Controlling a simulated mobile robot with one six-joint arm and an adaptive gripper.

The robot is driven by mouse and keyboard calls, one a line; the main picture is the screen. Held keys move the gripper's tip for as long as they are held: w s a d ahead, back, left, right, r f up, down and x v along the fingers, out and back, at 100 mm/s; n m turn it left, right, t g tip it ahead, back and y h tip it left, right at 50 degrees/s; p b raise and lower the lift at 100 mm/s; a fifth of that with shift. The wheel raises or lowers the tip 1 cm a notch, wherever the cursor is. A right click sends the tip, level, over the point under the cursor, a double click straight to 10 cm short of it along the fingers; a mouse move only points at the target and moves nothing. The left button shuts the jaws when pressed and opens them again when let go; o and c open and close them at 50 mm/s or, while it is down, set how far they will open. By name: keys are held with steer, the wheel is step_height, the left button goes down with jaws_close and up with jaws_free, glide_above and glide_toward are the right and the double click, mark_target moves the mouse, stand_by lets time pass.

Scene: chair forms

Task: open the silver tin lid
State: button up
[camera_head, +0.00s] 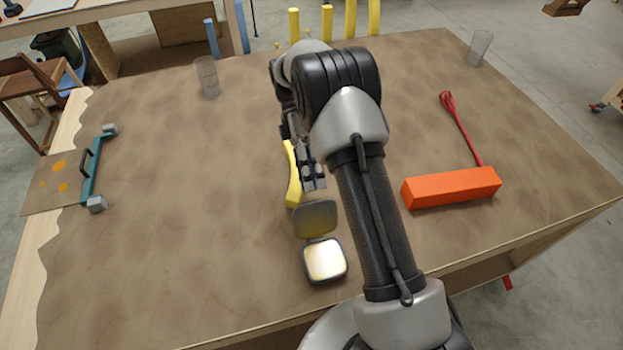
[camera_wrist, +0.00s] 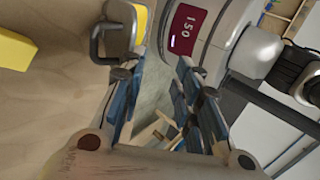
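The silver tin (camera_head: 324,262) sits near the front edge of the table, left of my arm, with a pale, bright inside facing up. Its lid (camera_head: 316,219) is raised and tilted back on the far side of the tin. My gripper (camera_head: 314,184) is just beyond the lid; I cannot tell if they touch. In the wrist view, my gripper (camera_wrist: 162,68) has its fingers apart with nothing between them. Part of the tin (camera_wrist: 119,35) shows there at the upper left, beside the left finger.
A yellow curved piece (camera_head: 292,178) lies beside my gripper. An orange block (camera_head: 451,188) and a red tool (camera_head: 461,127) lie to the right. Clear glasses (camera_head: 207,77) (camera_head: 479,48) stand at the back. The left-middle table is clear.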

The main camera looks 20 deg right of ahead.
mark_target(313, 214)
steer(key=shift+c, duration=0.4)
steer(key=shift+c, duration=0.6)
steer(key=m, duration=0.1)
steer(key=f+m+t, duration=0.1)
steer(key=shift+w+d+f+m+t, duration=0.1)
steer(key=shift+w+f+m+t, duration=0.05)
steer(key=shift+w+m+t, duration=0.15)
steer(key=shift+c, duration=1.3)
steer(key=m+t, duration=0.1)
steer(key=f+m+t, duration=0.1)
steer(key=m, duration=0.1)
steer(key=w+m+t+p, duration=0.1)
steer(key=shift+d+f, duration=0.15)
steer(key=shift+f, duration=0.1)
jaws_close()
step_height(313, 214, down, 7)
steer(key=w+d+m+t, duration=0.1)
steer(key=m+t, duration=0.6)
steer(key=m, duration=0.4)
steer(key=shift+w, duration=0.25)
